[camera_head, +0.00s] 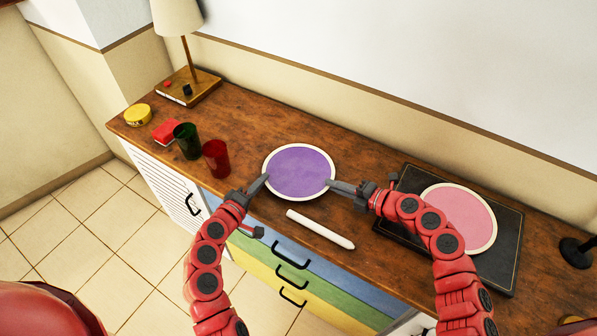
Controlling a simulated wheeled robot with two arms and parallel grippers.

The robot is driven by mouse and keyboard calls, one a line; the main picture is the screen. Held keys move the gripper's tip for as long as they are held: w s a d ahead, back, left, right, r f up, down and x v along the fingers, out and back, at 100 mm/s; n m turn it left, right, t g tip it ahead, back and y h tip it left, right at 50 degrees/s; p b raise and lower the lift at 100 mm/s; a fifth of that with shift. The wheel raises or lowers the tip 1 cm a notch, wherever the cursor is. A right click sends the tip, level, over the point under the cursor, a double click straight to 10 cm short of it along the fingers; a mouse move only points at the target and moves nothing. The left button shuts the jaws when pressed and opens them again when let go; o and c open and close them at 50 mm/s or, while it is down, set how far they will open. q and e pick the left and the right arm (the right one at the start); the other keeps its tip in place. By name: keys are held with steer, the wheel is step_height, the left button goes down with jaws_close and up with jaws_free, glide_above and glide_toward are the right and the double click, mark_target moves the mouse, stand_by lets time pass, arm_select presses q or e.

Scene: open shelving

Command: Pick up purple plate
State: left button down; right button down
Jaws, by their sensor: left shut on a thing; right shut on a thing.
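The purple plate (299,171) has a white rim and is over the wooden sideboard top, near its middle. My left gripper (264,179) is shut on the plate's left rim. My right gripper (332,184) is shut on its right rim. The plate looks about level. I cannot tell whether it touches the wood or is slightly above it.
A white stick-like object (320,229) lies in front of the plate. A red cup (216,158) and a dark green cup (187,141) stand to the left. A pink plate (462,215) lies on a black board (503,270) at right. A lamp (186,86) stands at the back left.

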steer(key=shift+r, duration=0.1)
stand_by(0.4)
